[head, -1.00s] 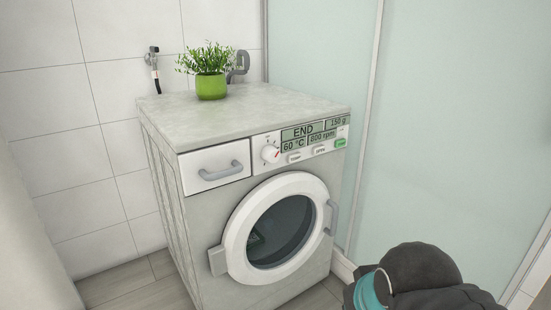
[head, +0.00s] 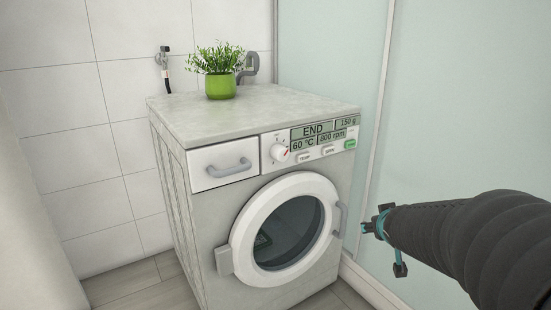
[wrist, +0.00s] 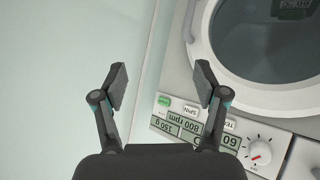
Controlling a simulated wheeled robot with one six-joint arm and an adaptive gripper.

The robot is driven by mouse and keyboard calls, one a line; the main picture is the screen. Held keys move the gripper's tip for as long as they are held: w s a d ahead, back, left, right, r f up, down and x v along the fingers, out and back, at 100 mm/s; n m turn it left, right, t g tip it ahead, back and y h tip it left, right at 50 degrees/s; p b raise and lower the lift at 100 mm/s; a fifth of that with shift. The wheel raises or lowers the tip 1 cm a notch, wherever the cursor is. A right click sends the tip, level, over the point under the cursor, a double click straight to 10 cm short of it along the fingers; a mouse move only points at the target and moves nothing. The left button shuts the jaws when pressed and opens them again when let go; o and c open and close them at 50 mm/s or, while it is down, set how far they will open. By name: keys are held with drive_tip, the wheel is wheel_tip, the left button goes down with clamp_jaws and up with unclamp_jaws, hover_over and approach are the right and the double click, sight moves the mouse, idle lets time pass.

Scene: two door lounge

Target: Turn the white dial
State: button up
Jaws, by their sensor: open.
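The white dial (head: 279,153), with a red mark, is on the washing machine's front panel, left of the display. It also shows in the wrist view (wrist: 259,152) at the lower right, upside down. My gripper (wrist: 160,78) is open and empty in the wrist view, its two fingers spread apart. The dial lies outside the fingers, to the right. In the head view my gripper (head: 371,227) is at the right, right of the machine and lower than the dial, apart from it.
The washing machine (head: 178,135) has a drawer (head: 222,165) left of the dial and a round closed door (head: 236,245) below. Buttons (head: 304,154) sit beside the dial. A potted plant (head: 221,85) stands on top. A pale glass panel (head: 440,100) is at the right.

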drive_tip(key=w+a+r+n+t+y, duration=0.2)
drive_tip(key=w+t, duration=0.1)
drive_tip(key=w, duration=0.3)
drive_tip(key=n+t+y, duration=0.1)
drive_tip(key=n+y, duration=0.3)
drive_tip(key=y, duration=0.7)
approach(285, 155)
drive_tip(key=shift+m, duration=0.3)
drive_tip(key=x, duration=1)
drive_tip(key=shift+w+b, duration=0.1)
drive_tip(key=shift+b, duration=0.25)
drive_tip(key=c, duration=1.2)
